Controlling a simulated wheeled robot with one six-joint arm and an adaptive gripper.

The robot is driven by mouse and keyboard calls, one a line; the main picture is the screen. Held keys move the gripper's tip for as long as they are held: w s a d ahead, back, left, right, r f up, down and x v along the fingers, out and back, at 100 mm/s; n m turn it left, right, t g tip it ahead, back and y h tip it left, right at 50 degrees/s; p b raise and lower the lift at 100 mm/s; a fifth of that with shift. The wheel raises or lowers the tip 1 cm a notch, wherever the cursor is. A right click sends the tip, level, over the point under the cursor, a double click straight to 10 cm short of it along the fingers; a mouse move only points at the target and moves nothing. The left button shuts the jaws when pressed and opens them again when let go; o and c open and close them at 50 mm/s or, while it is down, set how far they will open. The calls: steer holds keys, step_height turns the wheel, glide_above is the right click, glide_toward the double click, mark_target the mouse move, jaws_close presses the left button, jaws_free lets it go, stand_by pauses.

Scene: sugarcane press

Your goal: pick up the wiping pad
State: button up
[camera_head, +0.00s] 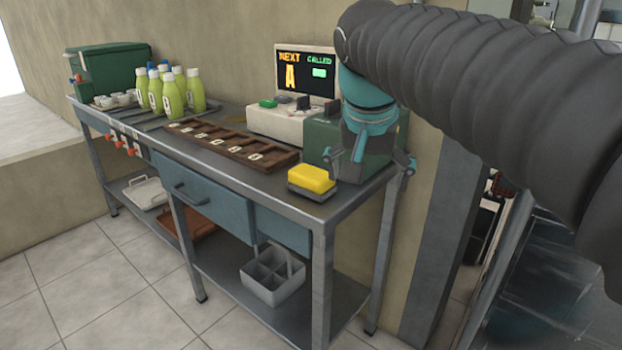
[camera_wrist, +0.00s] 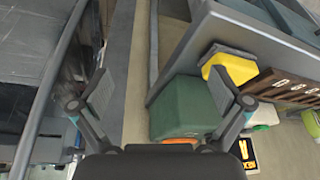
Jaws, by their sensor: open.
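The wiping pad (camera_head: 312,179) is a yellow block on a dark, shallow holder (camera_head: 311,194) at the table's front right corner. In the wrist view the yellow pad (camera_wrist: 232,66) shows at the upper right. My gripper (camera_head: 373,165) is open and empty, pointing down to the right of the pad, in front of the green box as the head view shows it. In the wrist view my gripper (camera_wrist: 160,95) has its fingers spread wide, with the pad outside them, beyond the right finger.
A green box (camera_wrist: 186,108) stands close to the pad. On the metal table (camera_head: 235,177) are a brown slotted tray (camera_head: 232,146), a till with a screen (camera_head: 306,72), and several green bottles (camera_head: 172,93). A grey divided caddy (camera_head: 272,279) sits on the lower shelf.

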steer(key=w+a+r+m, duration=0.2)
steer(key=w+a+r, duration=0.2)
steer(key=w+a, duration=0.1)
steer(key=m+h, duration=0.2)
glide_toward(311, 171)
steer(key=shift+g, duration=0.3)
steer(key=b+x, duration=0.2)
steer(key=x, duration=0.8)
steer(key=shift+w+b, duration=0.15)
steer(key=shift+b, duration=0.25)
steer(key=c, duration=0.8)
step_height(311, 171, up, 10)
steer(key=shift+p, duration=1.25)
